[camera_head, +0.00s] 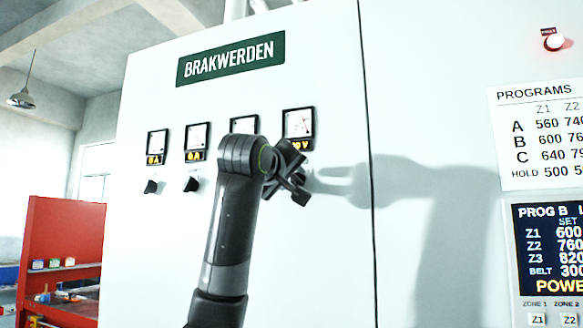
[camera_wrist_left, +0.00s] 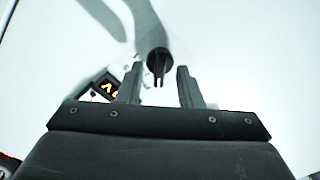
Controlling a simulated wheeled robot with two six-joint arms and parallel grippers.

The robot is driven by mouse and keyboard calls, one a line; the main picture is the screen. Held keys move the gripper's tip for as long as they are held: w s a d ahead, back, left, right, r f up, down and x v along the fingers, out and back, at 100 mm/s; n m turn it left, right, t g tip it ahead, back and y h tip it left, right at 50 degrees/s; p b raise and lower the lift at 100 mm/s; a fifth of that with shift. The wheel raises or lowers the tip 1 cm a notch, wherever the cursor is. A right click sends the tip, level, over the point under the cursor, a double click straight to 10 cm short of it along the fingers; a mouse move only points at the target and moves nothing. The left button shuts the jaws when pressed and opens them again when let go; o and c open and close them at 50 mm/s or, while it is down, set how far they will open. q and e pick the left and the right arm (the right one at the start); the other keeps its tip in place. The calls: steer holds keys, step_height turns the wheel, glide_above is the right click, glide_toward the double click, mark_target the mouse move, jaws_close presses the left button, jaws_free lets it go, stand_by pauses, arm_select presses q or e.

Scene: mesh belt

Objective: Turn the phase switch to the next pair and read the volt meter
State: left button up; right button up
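The volt meter (camera_head: 299,123) is the rightmost of a row of dial meters on the white cabinet. Its yellow readout, partly covered by my left gripper, shows a 0 and a V; its leading part is hidden. The readout also shows at an angle in the left wrist view (camera_wrist_left: 107,87). My left gripper (camera_head: 300,183) is just below that meter, close to the panel. In the left wrist view the black phase switch knob (camera_wrist_left: 159,64) lies between the tips of my open left gripper (camera_wrist_left: 159,85), with a gap on each side. My right gripper is out of view.
Two black knobs (camera_head: 150,187) (camera_head: 191,184) sit under the left ammeters, which read 0 A. A programs chart (camera_head: 540,135) and a lit display (camera_head: 550,250) are at the right. A red shelf unit (camera_head: 62,235) stands at the left.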

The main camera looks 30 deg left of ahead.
arm_select(q)
steer(key=shift+w+a, duration=0.1)
steer(key=shift+w, duration=0.35)
steer(key=shift+c, duration=0.3)
jaws_close()
steer(key=shift+m, duration=0.4)
steer(key=m, duration=0.3)
steer(key=shift+m, duration=2.5)
steer(key=shift+s, duration=0.1)
